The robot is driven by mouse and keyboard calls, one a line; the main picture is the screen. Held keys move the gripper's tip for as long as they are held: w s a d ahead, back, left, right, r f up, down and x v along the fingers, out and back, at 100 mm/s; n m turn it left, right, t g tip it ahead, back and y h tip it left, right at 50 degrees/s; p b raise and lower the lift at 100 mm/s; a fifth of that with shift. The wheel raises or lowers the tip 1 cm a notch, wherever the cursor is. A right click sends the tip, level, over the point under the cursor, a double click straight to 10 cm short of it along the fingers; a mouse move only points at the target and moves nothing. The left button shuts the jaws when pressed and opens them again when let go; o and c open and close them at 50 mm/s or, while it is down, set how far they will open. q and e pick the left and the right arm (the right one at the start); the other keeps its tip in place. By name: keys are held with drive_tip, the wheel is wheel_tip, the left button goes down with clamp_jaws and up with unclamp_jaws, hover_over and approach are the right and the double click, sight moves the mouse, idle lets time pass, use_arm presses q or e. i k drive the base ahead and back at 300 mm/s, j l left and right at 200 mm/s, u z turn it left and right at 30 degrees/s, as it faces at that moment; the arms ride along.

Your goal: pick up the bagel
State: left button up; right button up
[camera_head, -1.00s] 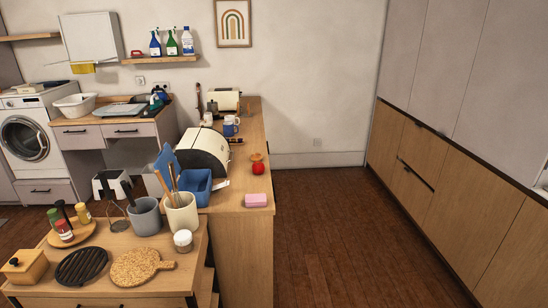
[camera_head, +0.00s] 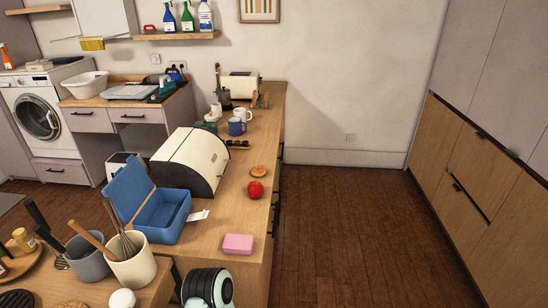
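The bagel (camera_head: 258,171) is a small, round, orange-brown piece lying flat on the wooden counter (camera_head: 214,238). It is near the counter's right edge, just behind a red apple or tomato (camera_head: 255,190). Nothing covers it from above. Neither of my grippers is in view. A rounded black and pale teal part, which looks like a piece of my own arm, shows at the bottom edge left of centre.
Left of the bagel stands a cream bread bin (camera_head: 205,152). An open blue box (camera_head: 165,217) and a pink block (camera_head: 238,244) are nearer. Mugs (camera_head: 237,127) and a toaster (camera_head: 238,86) stand farther back. The floor (camera_head: 335,235) right of the counter is clear.

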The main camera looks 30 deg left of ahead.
sight(258, 170)
drive_tip(key=i, duration=1.65)
drive_tip(key=i+u, duration=0.1)
drive_tip(key=i, duration=0.4)
drive_tip(key=i+l+u, duration=0.15)
drive_tip(key=i, duration=0.35)
drive_tip(key=i+l+u, duration=0.1)
drive_tip(key=i, duration=0.4)
drive_tip(key=u, duration=1.75)
